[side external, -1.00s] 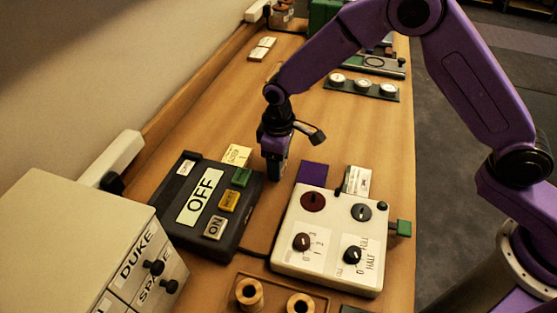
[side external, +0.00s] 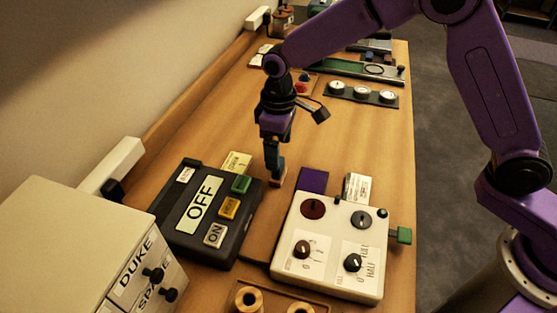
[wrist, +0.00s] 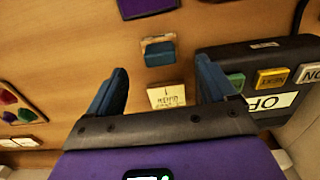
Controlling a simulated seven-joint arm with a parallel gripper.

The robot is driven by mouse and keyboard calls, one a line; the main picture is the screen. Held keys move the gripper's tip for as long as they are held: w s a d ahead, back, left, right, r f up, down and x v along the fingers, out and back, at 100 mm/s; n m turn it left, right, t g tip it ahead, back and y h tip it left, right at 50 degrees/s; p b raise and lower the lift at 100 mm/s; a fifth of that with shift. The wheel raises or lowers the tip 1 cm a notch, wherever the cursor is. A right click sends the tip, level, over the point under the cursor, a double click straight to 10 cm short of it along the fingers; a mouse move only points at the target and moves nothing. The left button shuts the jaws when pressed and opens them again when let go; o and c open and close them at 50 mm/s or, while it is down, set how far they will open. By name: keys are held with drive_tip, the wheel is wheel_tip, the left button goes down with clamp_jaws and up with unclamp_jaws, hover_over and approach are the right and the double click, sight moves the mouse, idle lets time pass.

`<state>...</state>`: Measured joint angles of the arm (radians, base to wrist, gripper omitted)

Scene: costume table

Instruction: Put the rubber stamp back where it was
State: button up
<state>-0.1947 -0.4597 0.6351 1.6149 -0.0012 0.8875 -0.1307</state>
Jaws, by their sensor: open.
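The rubber stamp (wrist: 159,52), with a blue handle block on a pale wooden base, stands on the wooden table in the wrist view. In the side view its base (side external: 277,184) shows just below my fingers, between the black OFF box and the purple pad; its upper part is hard to separate from the fingers. My gripper (side external: 275,174) is above it, pointing down. In the wrist view my gripper's blue fingers (wrist: 164,76) are spread wide, with nothing held between them, and the stamp appears in the gap beyond them.
The black box (side external: 243,211) with OFF and ON labels is close at left, a yellow card (side external: 237,162) behind it. The purple pad (side external: 313,179) and white dial box (side external: 330,275) are at right.

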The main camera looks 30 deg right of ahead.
sight(281, 163)
drive_tip(key=shift+r, duration=2.35)
drive_tip(key=shift+s+d+r, duration=0.15)
drive_tip(key=shift+s+d, duration=0.05)
drive_tip(key=shift+s, duration=0.1)
drive_tip(key=s+d+r+n, duration=0.1)
drive_tip(key=s+d, duration=1)
drive_tip(key=s, duration=0.3)
drive_tip(key=s+d+r+n, duration=0.2)
drive_tip(key=s+d, duration=0.9)
drive_tip(key=s, duration=0.4)
drive_tip(key=shift+s+d+n, duration=0.25)
drive_tip(key=shift+s+n, duration=0.05)
